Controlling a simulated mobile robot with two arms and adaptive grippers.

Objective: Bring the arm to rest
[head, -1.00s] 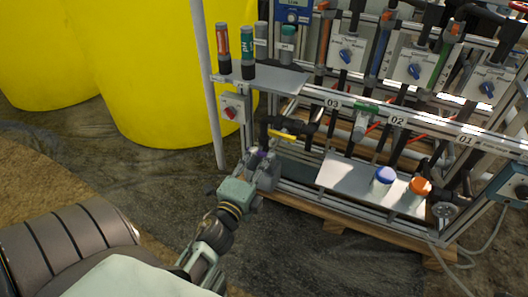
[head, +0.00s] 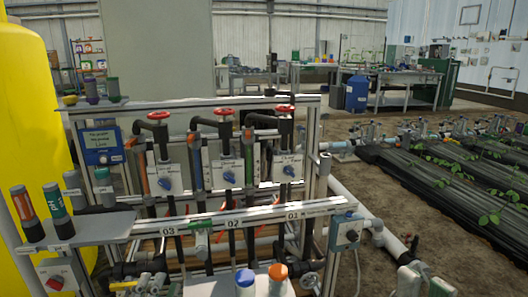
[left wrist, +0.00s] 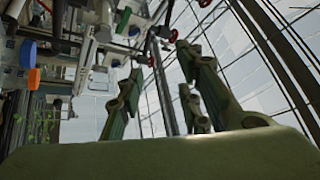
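Pale green parts at the lower right edge of the head view look like my right gripper (head: 426,283). They are cut off, and their opening cannot be judged.
The skid frame (head: 250,216) with red handwheels fills the middle. Bottles with a blue cap (head: 245,278) and an orange cap (head: 277,271) stand low in front. A yellow tank (head: 36,130) is at the left. White pipe (head: 350,200) runs along the right, before plant beds (head: 450,165).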

